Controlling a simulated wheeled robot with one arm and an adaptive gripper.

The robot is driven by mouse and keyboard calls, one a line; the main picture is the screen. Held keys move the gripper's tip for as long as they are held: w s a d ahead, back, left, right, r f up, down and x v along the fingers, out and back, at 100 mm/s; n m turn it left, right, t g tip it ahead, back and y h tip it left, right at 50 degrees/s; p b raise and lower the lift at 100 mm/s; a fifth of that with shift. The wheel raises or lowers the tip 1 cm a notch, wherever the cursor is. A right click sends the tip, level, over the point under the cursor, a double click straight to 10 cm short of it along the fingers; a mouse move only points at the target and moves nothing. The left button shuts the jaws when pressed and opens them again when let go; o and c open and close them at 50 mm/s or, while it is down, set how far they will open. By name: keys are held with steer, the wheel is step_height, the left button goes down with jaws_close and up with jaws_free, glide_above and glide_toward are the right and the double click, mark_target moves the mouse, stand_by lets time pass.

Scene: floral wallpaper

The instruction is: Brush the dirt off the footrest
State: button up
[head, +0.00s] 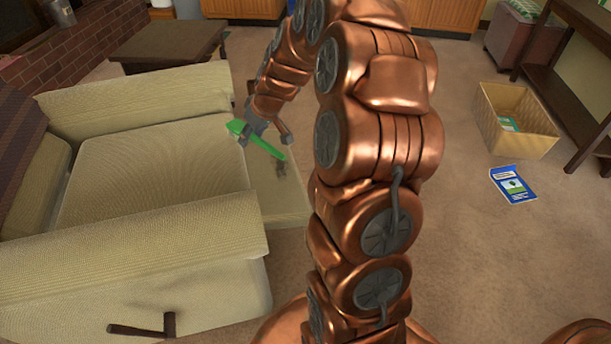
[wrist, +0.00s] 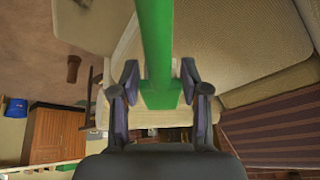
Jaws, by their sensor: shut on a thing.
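My gripper (head: 250,138) is shut on a green brush (head: 268,147) and holds it over the front of a beige recliner seat. The green shaft also fills the upper middle of the wrist view (wrist: 155,45), between my two fingers. The footrest (head: 288,198) is the beige panel sticking out at the seat's front. A small brown patch (head: 281,170) shows at the brush's lower right end; I cannot tell if it is dirt or bristles. Whether the brush touches the footrest is unclear.
A dark brown hammer-shaped thing (head: 150,327) is by the near armrest (head: 140,265). A dark low table (head: 168,45) stands behind the chair. A tan bin (head: 515,125) and a blue booklet (head: 513,184) are on the right, with open carpet around them.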

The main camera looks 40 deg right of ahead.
steer(key=s+d+f+y+b, duration=0.1)
steer(key=s+d+f+b, duration=0.25)
steer(key=d+f, duration=0.4)
steer(key=s+d+f+b, duration=0.3)
steer(key=d+f+b, duration=0.25)
steer(key=f, duration=0.35)
steer(key=shift+n, duration=0.4)
steer(key=shift+w+a+f+b, duration=0.1)
steer(key=shift+w+f+b, duration=0.1)
steer(key=shift+f, duration=1.1)
steer(key=shift+w+a+f+b, duration=0.1)
steer(key=shift+w+f+b, duration=0.1)
steer(key=shift+f, duration=1.1)
steer(key=shift+w+a+f+b, duration=0.1)
steer(key=shift+a+f+b, duration=0.15)
steer(key=shift+f+b, duration=0.65)
steer(key=shift+f, duration=0.15)
